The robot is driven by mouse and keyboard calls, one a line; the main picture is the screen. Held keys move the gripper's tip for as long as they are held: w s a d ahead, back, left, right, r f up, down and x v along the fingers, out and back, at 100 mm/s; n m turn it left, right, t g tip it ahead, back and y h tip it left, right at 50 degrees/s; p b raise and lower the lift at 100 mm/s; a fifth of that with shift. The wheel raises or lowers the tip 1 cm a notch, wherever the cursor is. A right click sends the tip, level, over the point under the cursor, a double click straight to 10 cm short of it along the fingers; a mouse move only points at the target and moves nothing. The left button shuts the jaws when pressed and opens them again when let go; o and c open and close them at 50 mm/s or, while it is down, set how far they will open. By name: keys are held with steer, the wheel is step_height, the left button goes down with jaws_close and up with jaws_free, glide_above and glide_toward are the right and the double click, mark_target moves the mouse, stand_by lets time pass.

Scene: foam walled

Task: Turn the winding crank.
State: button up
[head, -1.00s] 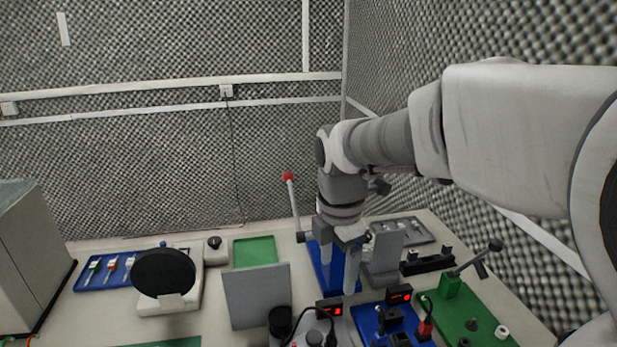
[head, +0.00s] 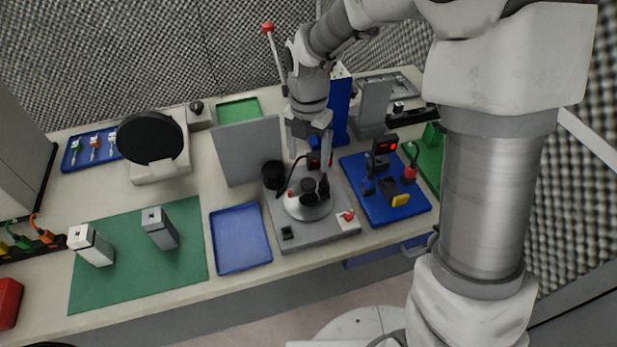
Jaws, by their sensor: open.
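My gripper (head: 309,160) points down over the grey device (head: 335,228) with a round turntable and black knobs. Its two fingers are apart, with nothing seen held between them. A lever with a red ball (head: 268,28) rises from behind the gripper, near a blue upright (head: 340,105). A green base (head: 431,150) shows only in part at the right, behind my arm. The cranked handle seen on a green block there in the earlier frame is hidden by my arm now, so I cannot see its angle.
A blue board (head: 425,208) with a red display stands right of the grey device. A grey panel (head: 250,150) stands to its left. A blue tray (head: 240,238) is empty. A green mat (head: 110,215) holds two grey blocks. The table's front edge is clear.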

mark_target(308, 183)
step_height(308, 183, down, 8)
steer(key=shift+c, duration=0.2)
jaws_close()
stand_by(0.4)
